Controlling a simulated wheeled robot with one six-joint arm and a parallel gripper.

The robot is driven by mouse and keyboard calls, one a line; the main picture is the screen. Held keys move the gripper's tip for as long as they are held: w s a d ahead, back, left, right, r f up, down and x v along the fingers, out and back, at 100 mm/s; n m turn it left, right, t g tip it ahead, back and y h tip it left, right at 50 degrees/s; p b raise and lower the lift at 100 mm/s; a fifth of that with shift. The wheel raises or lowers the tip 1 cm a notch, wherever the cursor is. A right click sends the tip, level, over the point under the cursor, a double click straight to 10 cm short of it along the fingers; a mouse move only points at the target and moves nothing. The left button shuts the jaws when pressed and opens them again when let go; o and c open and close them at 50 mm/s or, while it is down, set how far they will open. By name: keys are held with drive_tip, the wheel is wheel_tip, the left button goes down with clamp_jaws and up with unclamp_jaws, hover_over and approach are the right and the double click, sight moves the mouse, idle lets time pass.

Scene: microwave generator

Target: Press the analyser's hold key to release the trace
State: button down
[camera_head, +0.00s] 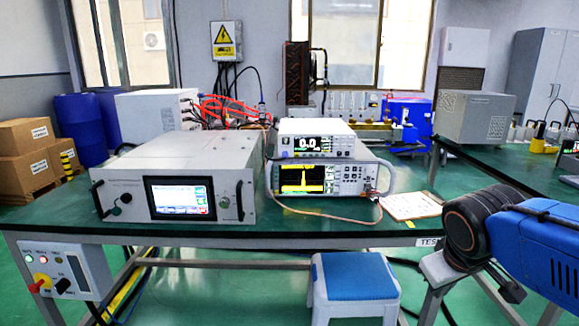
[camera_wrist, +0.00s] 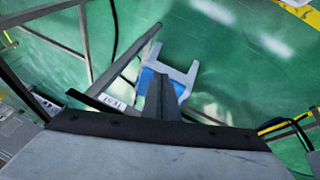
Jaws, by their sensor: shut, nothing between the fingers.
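The analyser (camera_head: 350,180) stands on the green bench, right of centre. Its dark screen (camera_head: 303,179) shows a yellow trace with one tall narrow peak. Small keys sit right of the screen; they are too small to tell which is the hold key. My gripper (camera_wrist: 161,80) is shut and empty in the wrist view, pointing down over the floor and a blue-topped stool. In the head view my arm is at the lower right, in front of the bench and well apart from the analyser. The analyser does not show clearly in the wrist view.
A meter reading 0.0 (camera_head: 311,143) sits on top of the analyser. A large generator with a touch screen (camera_head: 180,198) stands to its left. A cable (camera_head: 330,214) loops before the analyser. A clipboard (camera_head: 410,205) lies to its right. The blue-topped stool (camera_head: 355,277) stands at the bench front.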

drive_tip(key=s+a+f+m+y, duration=0.2)
drive_tip(key=s+f, duration=0.2)
drive_tip(key=s, duration=0.4)
drive_tip(key=shift+a+f+m, duration=0.15)
drive_tip(key=shift+a+m, duration=0.1)
drive_tip(key=shift+m, duration=0.05)
